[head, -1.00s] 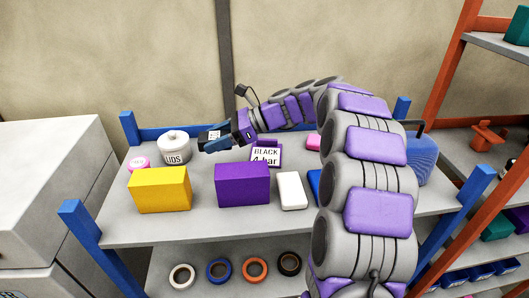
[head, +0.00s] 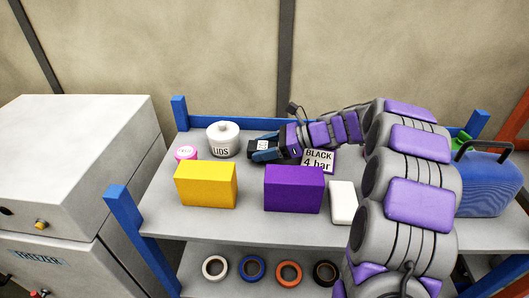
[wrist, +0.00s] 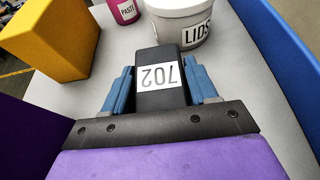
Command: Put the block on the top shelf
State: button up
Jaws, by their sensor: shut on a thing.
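My gripper (head: 264,150) is shut on a black block with a white label, held between its two blue fingers. In the wrist view the block (wrist: 160,75) reads 702 upside down. The gripper is over the top shelf (head: 165,225) of a blue-posted rack, just right of the white LIDS tub (head: 223,139) and behind the yellow and purple boxes. I cannot tell whether the block touches the shelf.
On the shelf are a pink tub (head: 186,153), a yellow box (head: 206,184), a purple box (head: 294,189), a white box (head: 343,203), a BLACK 4 bar sign (head: 319,158) and a blue jerrycan (head: 487,185). Tape rolls lie below. A grey freezer (head: 75,150) stands left.

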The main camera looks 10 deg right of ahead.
jog(key=shift+w+d+f, duration=0.1)
jog(key=shift+f, duration=0.8)
jog(key=o, duration=1.5)
jog(key=shift+f, duration=0.1)
jog(key=b+v, duration=0.1)
jog(key=v, duration=0.9)
jog(key=shift+d+r, duration=0.25)
jog(key=shift+d, duration=0.1)
jog(key=shift+s+d+r, duration=0.3)
jog(key=shift+s+d, duration=0.05)
jog(key=shift+d, duration=0.1)
